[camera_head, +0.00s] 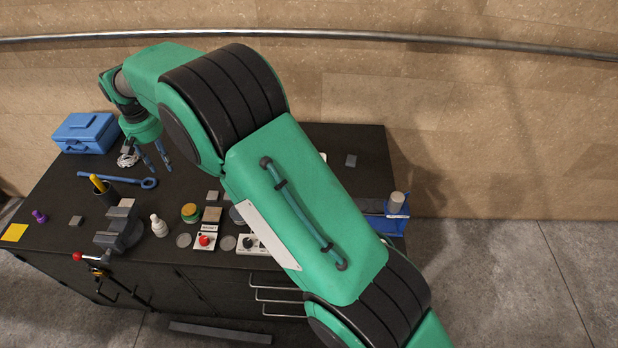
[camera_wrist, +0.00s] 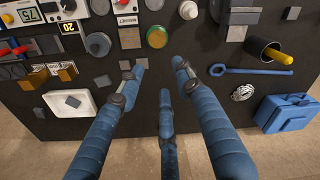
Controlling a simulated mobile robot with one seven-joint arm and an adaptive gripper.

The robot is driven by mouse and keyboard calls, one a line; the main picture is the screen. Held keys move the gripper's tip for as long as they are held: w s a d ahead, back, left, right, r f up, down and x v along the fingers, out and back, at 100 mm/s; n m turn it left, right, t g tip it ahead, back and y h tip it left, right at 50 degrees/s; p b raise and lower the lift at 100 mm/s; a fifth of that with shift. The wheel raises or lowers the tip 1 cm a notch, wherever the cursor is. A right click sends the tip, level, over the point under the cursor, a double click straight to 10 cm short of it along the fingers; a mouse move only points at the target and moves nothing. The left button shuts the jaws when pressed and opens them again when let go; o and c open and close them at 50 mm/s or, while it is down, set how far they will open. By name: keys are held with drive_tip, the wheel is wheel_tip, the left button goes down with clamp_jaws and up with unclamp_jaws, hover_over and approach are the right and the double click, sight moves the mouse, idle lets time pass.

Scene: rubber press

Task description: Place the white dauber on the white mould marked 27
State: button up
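A small white object with a rounded top, which looks like the white dauber (camera_head: 159,226), stands upright on the black bench beside the grey vise. It also shows at the top edge of the wrist view (camera_wrist: 189,10). No mould clearly marked 27 can be read. A white square plate (camera_wrist: 87,108) with a grey block on it lies at the left in the wrist view. My gripper (camera_head: 153,158) is above the back left of the bench.
A blue toolbox (camera_head: 85,132), a blue wrench (camera_head: 118,180) and a dark cup (camera_head: 107,194) with a yellow-handled tool are at the left. A green-and-yellow tin (camera_head: 190,212) and red button box (camera_head: 205,241) are near the middle. My arm hides much of the bench's right side.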

drive_tip(key=d+r+m+t, duration=0.1)
drive_tip(key=d+r, duration=0.7)
drive_tip(key=d, duration=0.6)
drive_tip(key=s+d+r+m+y, duration=0.1)
drive_tip(key=d+r, duration=0.8)
drive_tip(key=d, duration=0.4)
drive_tip(key=d+r+m+t, duration=0.1)
drive_tip(key=d+r+m, duration=0.1)
drive_tip(key=d+r, duration=0.9)
drive_tip(key=s+d+m+t, duration=0.1)
drive_tip(key=s+d, duration=0.5)
drive_tip(key=d, duration=0.5)
drive_tip(key=s+d+m+t, duration=0.1)
drive_tip(key=s+d, duration=0.6)
drive_tip(key=d, duration=0.3)
drive_tip(key=s+d+f+m, duration=0.1)
drive_tip(key=s+d+f, duration=0.1)
drive_tip(key=s+d, duration=0.3)
drive_tip(key=s+d+f+t+h, duration=0.1)
drive_tip(key=s+d+f, duration=0.2)
drive_tip(key=s+d, duration=0.3)
drive_tip(key=s, duration=0.4)
drive_tip(key=shift+s+f+m, duration=0.15)
drive_tip(key=shift+s+m, duration=0.25)
drive_tip(key=shift+f, duration=0.1)
